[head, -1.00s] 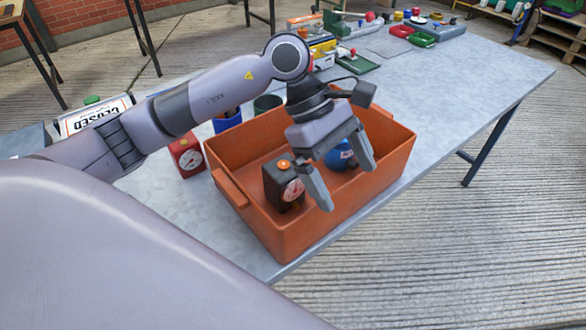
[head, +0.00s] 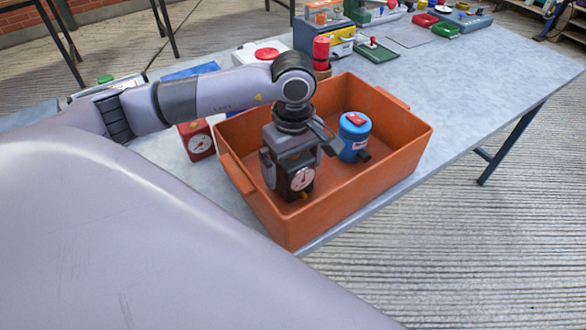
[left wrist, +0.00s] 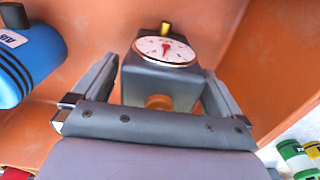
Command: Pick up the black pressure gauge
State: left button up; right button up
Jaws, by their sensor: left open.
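The black pressure gauge (head: 300,181) stands in the left part of the orange bin (head: 340,213), with its white dial facing the front. It also shows in the left wrist view (left wrist: 160,84), with its dial and an orange knob visible. My left gripper (head: 292,186) is down inside the bin at the gauge. Its fingers are open, one on each side of the gauge body; I cannot tell whether they touch it. The gripper hides the gauge's top in the head view. My right gripper is not in view.
A blue canister (head: 355,136) with a red top stands in the bin, right of my gripper. A red gauge (head: 198,140) stands on the table (head: 455,100) outside the bin's left wall. Several other items crowd the far table. The table right of the bin is clear.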

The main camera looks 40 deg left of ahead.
pick_arm(q)
jog(key=shift+f, duration=0.2)
jog(key=c, duration=1.4)
jog(key=shift+o, duration=0.2)
jog(key=shift+w+r, duration=0.1)
